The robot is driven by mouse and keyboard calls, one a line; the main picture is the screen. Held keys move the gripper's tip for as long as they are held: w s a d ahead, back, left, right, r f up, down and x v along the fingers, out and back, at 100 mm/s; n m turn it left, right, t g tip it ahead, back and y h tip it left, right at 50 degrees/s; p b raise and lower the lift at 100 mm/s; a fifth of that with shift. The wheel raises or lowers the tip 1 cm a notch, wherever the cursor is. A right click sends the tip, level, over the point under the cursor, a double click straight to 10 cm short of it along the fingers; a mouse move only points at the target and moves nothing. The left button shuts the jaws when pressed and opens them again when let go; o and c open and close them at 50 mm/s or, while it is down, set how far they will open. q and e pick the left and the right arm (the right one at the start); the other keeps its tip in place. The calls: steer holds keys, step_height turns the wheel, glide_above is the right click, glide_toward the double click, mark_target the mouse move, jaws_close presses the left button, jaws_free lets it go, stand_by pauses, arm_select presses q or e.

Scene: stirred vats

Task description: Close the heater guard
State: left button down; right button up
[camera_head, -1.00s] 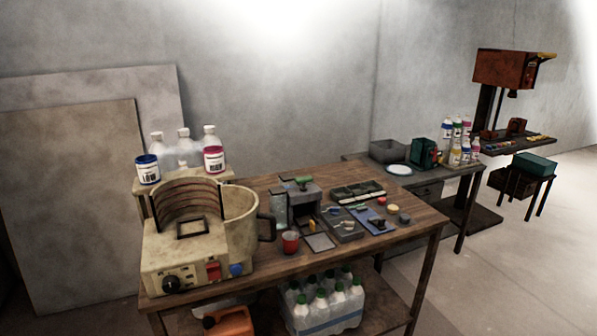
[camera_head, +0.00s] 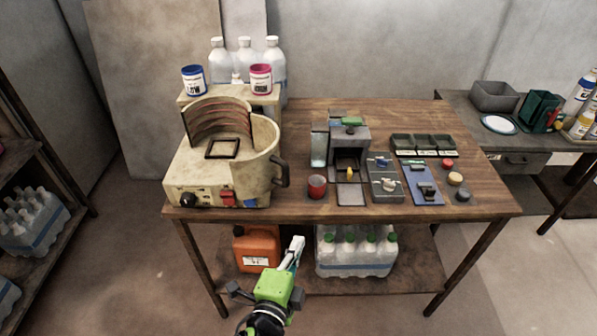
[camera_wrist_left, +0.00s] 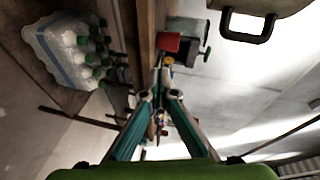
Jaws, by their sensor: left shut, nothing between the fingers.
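The cream heater vat (camera_head: 265,165) stands at the table's left end, with a curved panel of reddish bars (camera_head: 215,118) standing up at its back and a small dark square frame (camera_head: 222,149) on top. Which part is the heater guard I cannot tell for sure. The vat's dark handle (camera_head: 281,171) faces right; it also shows in the wrist view (camera_wrist_left: 247,30). My left gripper (camera_head: 295,245) is in front of the table edge, below and right of the vat, apart from it. Its fingers (camera_wrist_left: 160,80) are shut and empty. My right gripper is not in view.
A red cup (camera_head: 317,187) stands near the front edge beside a grey box (camera_head: 349,145). Trays and small parts lie to its right. An orange canister (camera_head: 256,247) and packed bottles (camera_head: 355,252) sit on the lower shelf. Jars and bottles stand behind the vat.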

mark_target(269, 157)
arm_select(q)
step_height(269, 157, up, 12)
steer(key=m+t, duration=0.1)
steer(key=t, duration=0.1)
steer(key=w+p, duration=0.4)
steer(key=w, duration=0.5)
steer(key=shift+w+a, duration=0.2)
steer(key=shift+a, duration=0.2)
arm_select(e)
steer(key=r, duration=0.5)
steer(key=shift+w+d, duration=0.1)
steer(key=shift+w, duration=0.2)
arm_select(q)
steer(key=shift+f, duration=0.15)
